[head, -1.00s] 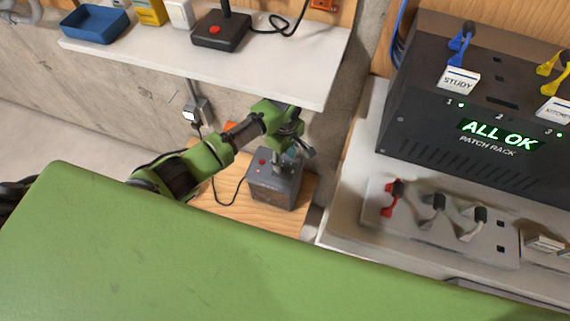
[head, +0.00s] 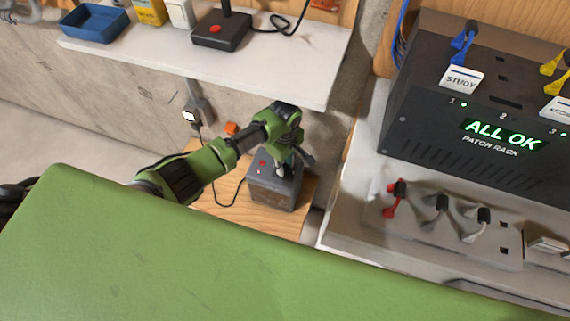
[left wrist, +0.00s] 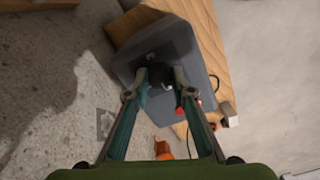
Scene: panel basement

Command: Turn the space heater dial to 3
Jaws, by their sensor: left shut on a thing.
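The space heater (head: 274,193) is a small dark grey box on a low wooden stand, with a red button on its top. It also shows from above in the left wrist view (left wrist: 198,75). My left gripper (head: 284,160) is over the heater top. In the left wrist view my left gripper (left wrist: 160,82) has its two fingers around the black dial (left wrist: 160,72), shut on it. The dial's markings are too small or hidden to read. In the head view my arm covers the dial. My right gripper is not in view.
A white shelf (head: 290,58) with a joystick box (head: 221,30) and a blue tray (head: 95,24) hangs above the arm. A patch rack (head: 440,125) stands on the bench at right. The wooden stand (head: 225,200) holds the heater and its cable.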

